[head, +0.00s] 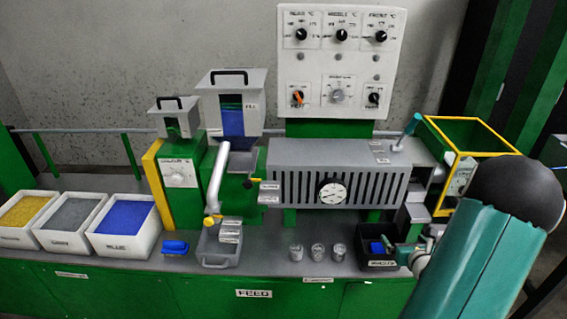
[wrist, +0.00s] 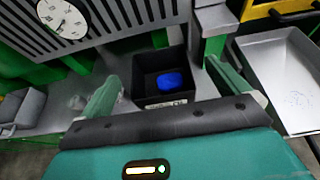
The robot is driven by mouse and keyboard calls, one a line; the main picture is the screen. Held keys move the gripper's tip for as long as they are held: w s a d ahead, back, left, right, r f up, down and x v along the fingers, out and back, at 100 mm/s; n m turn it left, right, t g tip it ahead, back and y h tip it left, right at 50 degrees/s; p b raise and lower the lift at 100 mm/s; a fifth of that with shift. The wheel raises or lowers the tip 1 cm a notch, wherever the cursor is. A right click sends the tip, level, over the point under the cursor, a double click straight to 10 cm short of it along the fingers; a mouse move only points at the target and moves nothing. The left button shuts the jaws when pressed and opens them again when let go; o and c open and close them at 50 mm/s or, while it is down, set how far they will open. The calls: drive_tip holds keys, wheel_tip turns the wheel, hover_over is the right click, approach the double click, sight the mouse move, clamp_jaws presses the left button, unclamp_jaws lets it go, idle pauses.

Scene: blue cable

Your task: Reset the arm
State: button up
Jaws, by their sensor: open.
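My gripper (wrist: 170,100) is open in the wrist view, its two green fingers spread apart with nothing between them. Past the fingertips is a black bin (wrist: 147,60) with a label on its front and a blue lump (wrist: 168,80) inside. In the head view my teal arm comes in from the lower right and hides part of the machine's right end. The black bin (head: 379,264) stands on the bench just left of the arm's end. The fingers are hard to make out there.
A grey machine with a round gauge (head: 332,192) stands behind the bin. A yellow-edged guard frame (head: 470,140) is near my arm. Several metal jars (head: 317,253) stand left of the bin. A metal tray (wrist: 285,80) lies at right in the wrist view. White crates (head: 122,228) are far left.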

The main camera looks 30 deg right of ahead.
drive_tip(key=shift+w, duration=0.1)
drive_tip(key=w+a+r+n+t+y, duration=0.1)
drive_tip(key=w+a+r+n+y, duration=0.3)
drive_tip(key=a, duration=0.3)
drive_tip(key=w+a+r+n+t+y, duration=0.1)
drive_tip(key=w+a+r+n+y, duration=0.1)
drive_tip(key=w+a+r+n, duration=0.35)
drive_tip(key=a+r+n+g+y, duration=0.1)
drive_tip(key=a+r+n+y, duration=0.15)
drive_tip(key=a, duration=0.35)
drive_tip(key=w+a+r+n+g+y, duration=0.1)
drive_tip(key=a+n, duration=0.3)
drive_tip(key=a, duration=0.1)
drive_tip(key=a+r+n+g+y, duration=0.1)
drive_tip(key=a+r+n+y, duration=0.15)
drive_tip(key=a, duration=0.35)
drive_tip(key=s+a+r+n+g, duration=0.2)
drive_tip(key=s+a+n+g, duration=0.15)
drive_tip(key=a+n, duration=0.3)
drive_tip(key=s+a+r+n+g, duration=0.2)
drive_tip(key=s+a+n, duration=0.25)
drive_tip(key=a, duration=0.25)
drive_tip(key=s+a+r+n+h, duration=0.1)
drive_tip(key=s+r+n+h, duration=0.4)
drive_tip(key=s+n, duration=0.3)
drive_tip(key=shift+a+n+h, duration=0.3)
drive_tip(key=shift+a+n, duration=0.1)
drive_tip(key=shift+n, duration=1.65)
